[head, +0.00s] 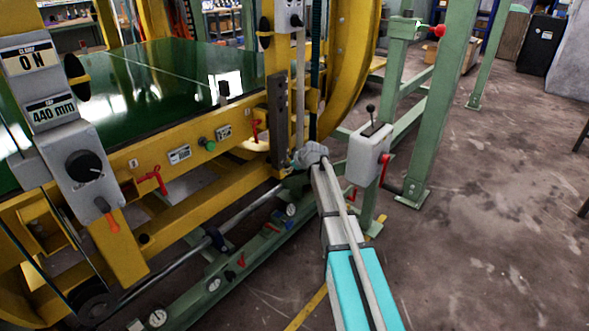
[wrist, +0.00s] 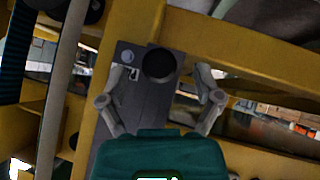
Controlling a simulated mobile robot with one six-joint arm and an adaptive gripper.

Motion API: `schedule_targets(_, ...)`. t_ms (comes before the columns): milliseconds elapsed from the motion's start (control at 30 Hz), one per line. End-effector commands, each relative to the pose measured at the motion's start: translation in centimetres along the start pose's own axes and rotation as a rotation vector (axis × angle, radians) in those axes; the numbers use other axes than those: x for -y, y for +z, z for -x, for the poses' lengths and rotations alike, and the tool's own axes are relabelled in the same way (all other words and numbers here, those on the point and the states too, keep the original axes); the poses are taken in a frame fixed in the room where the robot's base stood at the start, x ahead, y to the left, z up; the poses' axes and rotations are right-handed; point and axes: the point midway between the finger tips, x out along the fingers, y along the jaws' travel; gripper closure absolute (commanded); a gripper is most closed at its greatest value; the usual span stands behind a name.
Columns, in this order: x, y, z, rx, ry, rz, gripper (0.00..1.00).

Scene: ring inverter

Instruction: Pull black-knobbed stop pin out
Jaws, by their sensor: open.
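The black knob (wrist: 159,62) of the stop pin shows as a round dark end in the wrist view, in front of a dark grey plate (wrist: 115,105) on a yellow beam. My gripper (wrist: 161,74) is open, with one grey finger on each side of the knob. There is a visible gap on both sides, and the fingers do not appear to touch it. How deep the fingertips reach along the knob I cannot tell. In the head view my arm extends to the yellow frame, and its end hides the knob and most of the gripper.
The yellow ring inverter with a green bed (head: 170,75) fills the left. A grey control box (head: 366,153) with a black-topped lever and red handle stands close right of my arm. Green posts (head: 440,110) stand beyond it.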

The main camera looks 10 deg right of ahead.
Motion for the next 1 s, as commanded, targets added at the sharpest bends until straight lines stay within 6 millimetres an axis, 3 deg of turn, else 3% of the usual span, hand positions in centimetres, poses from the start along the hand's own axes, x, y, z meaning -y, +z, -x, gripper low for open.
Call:
schedule_targets(467,-0.01,-0.01,-0.65,0.000,0.000,0.000,0.17)
schedule_targets(933,-0.02,0.00,-0.65,0.000,0.000,0.000,1.00)
schedule_targets(1000,-0.02,-0.01,-0.65,0.000,0.001,0.000,1.00)
